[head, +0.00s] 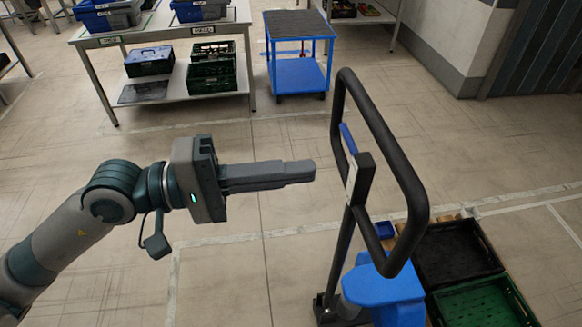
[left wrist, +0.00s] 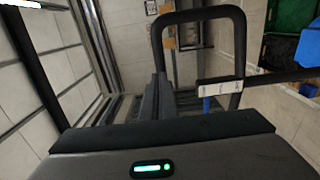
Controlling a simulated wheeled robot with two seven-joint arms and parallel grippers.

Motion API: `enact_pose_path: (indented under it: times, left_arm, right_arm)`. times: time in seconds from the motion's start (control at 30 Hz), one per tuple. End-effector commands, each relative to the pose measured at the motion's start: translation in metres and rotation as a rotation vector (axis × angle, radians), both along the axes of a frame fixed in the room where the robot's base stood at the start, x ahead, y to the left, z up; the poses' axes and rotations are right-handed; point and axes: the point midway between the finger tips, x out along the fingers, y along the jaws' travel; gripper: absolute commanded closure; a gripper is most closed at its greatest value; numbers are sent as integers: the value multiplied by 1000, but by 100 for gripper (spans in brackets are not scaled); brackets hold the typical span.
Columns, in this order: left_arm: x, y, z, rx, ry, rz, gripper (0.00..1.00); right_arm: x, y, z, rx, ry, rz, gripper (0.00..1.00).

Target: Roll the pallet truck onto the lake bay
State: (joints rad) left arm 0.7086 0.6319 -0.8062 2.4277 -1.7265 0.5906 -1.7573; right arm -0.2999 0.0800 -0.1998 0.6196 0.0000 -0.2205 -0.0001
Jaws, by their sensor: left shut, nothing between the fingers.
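The pallet truck stands at the lower right in the head view, with a black loop handle (head: 412,200) on a dark upright post and a blue body (head: 383,288). My left gripper (head: 312,171) is shut and empty, a little left of the handle, pointing right towards it. I cannot tell the exact gap. In the left wrist view the handle loop (left wrist: 240,40) shows beyond the shut fingers (left wrist: 160,95). My right gripper is in neither view. I cannot tell which floor marking is the lake bay.
The truck carries a black crate (head: 455,252) and a green crate (head: 482,303). A blue cart (head: 300,72) stands at the back. A wall (head: 445,40) stands at the back right. Tiled floor between is clear.

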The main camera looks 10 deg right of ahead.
Motion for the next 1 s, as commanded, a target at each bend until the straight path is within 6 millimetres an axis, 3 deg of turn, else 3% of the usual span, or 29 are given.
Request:
enact_pose_path:
  times: [0.27, 0.47, 1.0]
  left_arm:
    - [1, -5, 3, -2, 5, -1, 100]
    - [1, -19, 5, -3, 8, -1, 100]
    - [4, -90, 4, -2, 8, 0, 100]
  right_arm:
    - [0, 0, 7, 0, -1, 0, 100]
    - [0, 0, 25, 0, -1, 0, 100]
    - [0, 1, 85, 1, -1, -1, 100]
